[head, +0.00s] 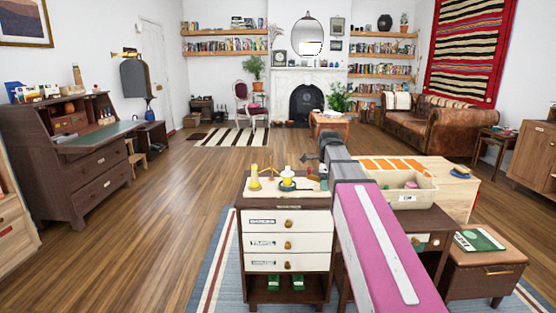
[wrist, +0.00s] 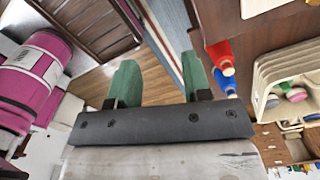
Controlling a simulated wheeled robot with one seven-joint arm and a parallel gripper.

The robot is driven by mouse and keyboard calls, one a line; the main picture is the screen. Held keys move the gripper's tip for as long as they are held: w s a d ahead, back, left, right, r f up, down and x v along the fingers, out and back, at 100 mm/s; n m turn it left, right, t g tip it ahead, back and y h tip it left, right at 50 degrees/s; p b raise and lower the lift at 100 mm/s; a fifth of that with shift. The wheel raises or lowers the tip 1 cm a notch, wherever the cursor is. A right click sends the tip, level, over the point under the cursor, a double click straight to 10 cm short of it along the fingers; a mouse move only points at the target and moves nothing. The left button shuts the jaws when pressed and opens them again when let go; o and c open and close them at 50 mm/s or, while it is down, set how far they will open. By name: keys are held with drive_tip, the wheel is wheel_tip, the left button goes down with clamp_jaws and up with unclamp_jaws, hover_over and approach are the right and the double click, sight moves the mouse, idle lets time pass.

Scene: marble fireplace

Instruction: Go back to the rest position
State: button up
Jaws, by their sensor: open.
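My gripper shows in the wrist view (wrist: 158,75) with its two green fingers wide apart and nothing between them. In the head view my arm reaches forward over the furniture, and its dark end (head: 309,157) is small, near the back edge of the drawer cabinet (head: 288,222); the fingers are hard to make out there. Beyond and below the fingers, the wrist view shows wooden floor and a strip of rug. No rest position is marked in either view.
Yellow items (head: 254,176) stand on the cabinet. A cream bin (head: 425,197) sits right of my arm. In the wrist view, a red item (wrist: 221,56), a blue item (wrist: 224,84) and a cream tray (wrist: 262,75) lie right of the fingers. Open floor (head: 180,200) lies left.

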drive_tip(key=s+f+n, duration=0.9)
drive_tip(key=f+n, duration=0.1)
drive_tip(key=f, duration=0.4)
drive_tip(key=s+f+n, duration=1)
drive_tip(key=f+n, duration=0.1)
drive_tip(key=f, duration=0.2)
drive_tip(key=shift+s+f+n, duration=0.2)
drive_tip(key=shift+f+n, duration=0.1)
drive_tip(key=shift+f, duration=0.1)
